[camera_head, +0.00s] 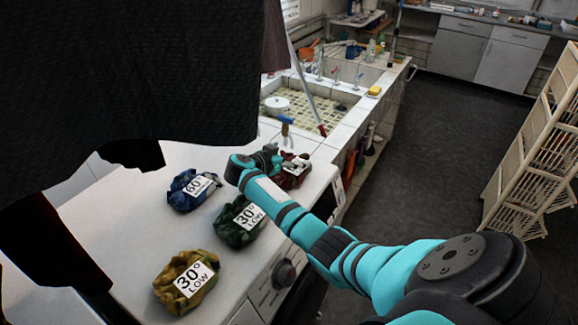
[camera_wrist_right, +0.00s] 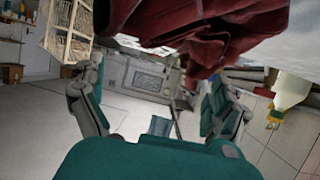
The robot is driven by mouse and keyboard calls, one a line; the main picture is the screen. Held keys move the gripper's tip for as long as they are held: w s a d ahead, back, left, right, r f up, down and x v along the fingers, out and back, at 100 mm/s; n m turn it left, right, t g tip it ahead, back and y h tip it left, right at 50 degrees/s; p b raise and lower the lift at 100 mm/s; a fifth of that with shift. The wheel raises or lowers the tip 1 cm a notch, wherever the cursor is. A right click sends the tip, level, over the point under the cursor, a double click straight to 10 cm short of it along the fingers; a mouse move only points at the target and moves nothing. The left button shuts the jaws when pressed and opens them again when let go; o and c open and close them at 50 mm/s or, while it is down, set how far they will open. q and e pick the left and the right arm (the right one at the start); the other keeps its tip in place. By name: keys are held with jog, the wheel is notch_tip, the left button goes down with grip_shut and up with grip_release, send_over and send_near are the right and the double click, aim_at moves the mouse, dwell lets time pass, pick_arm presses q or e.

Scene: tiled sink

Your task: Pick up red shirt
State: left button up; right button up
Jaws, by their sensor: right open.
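The red shirt (camera_head: 287,178) lies folded on the white counter, near its far right corner, with a white label on top. My right gripper (camera_head: 268,160) is at its left edge in the head view and partly covers it. In the right wrist view the red cloth (camera_wrist_right: 215,30) fills the upper middle, beyond and above the two spread fingers of my right gripper (camera_wrist_right: 155,105). The gripper is open, and I see no cloth clamped between the fingers. Whether a finger touches the shirt is unclear. My left gripper is not in view.
Blue (camera_head: 190,189), green (camera_head: 240,221) and yellow (camera_head: 186,282) folded shirts with labels lie on the white counter (camera_head: 125,215). A tiled sink (camera_head: 310,108) lies beyond. Dark hanging cloth (camera_head: 130,70) blocks the upper left. A wooden rack (camera_head: 535,150) stands at the right.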

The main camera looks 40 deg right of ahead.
jog(key=shift+a, duration=0.1)
jog(key=c, duration=0.3)
grip_shut()
dwell(0.4)
